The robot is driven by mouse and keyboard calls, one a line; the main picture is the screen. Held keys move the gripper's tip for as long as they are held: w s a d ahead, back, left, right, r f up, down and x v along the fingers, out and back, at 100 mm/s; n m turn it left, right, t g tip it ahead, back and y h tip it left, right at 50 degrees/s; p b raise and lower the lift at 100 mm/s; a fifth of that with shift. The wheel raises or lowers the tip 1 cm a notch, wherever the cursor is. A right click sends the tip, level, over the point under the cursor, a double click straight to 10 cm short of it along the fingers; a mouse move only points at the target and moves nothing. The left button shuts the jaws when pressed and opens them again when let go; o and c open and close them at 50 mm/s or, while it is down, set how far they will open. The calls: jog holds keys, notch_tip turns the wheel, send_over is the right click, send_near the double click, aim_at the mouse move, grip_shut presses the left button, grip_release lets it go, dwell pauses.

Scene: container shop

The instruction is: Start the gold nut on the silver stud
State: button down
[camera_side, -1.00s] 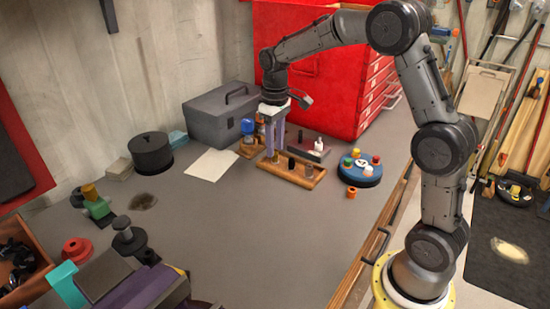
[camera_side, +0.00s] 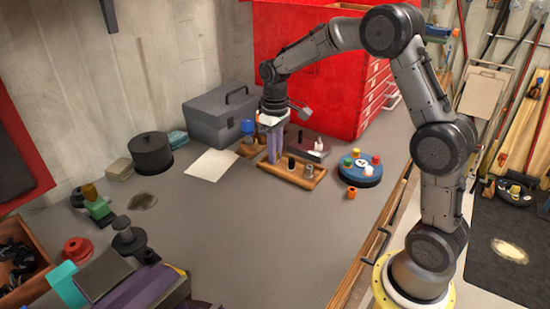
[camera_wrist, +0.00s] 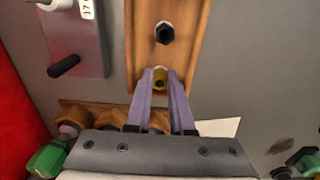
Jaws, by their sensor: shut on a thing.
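The gold nut (camera_wrist: 160,78) sits between the tips of my gripper (camera_wrist: 161,73), which is shut on it. In the side view my gripper (camera_side: 272,161) points straight down at the left end of a wooden board (camera_side: 313,183); the nut is hidden there. I cannot tell whether the nut touches the board. The silver stud (camera_side: 309,171) stands upright toward the board's right end, apart from my gripper. A black post (camera_side: 291,163) stands between them; a dark-topped post (camera_wrist: 165,32) on the board shows ahead of my fingertips in the wrist view.
A rack with a blue-topped bottle (camera_side: 247,127) stands behind left. A dark red block (camera_side: 312,153) with a white bottle is behind the board. A blue round tray (camera_side: 360,178) with coloured pieces and an orange piece (camera_side: 352,192) lie right.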

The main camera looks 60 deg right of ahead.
aim_at(277, 154)
jog(key=shift+r, duration=0.1)
jog(key=shift+r, duration=2.45)
jog(key=shift+s+n, duration=0.3)
jog(key=shift+n, duration=0.1)
jog(key=shift+m, duration=0.4)
jog(key=s+d+r, duration=0.2)
jog(key=d, duration=0.1)
jog(key=s+d+r, duration=0.1)
jog(key=s+d, duration=0.1)
jog(key=d, duration=0.1)
jog(key=s+d+r, duration=0.2)
jog(key=s+d, duration=0.1)
jog(key=d, duration=0.1)
jog(key=shift+r, duration=0.3)
jog(key=shift+s+f, duration=0.1)
jog(key=shift+f, duration=2)
jog(key=shift+f, duration=1.15)
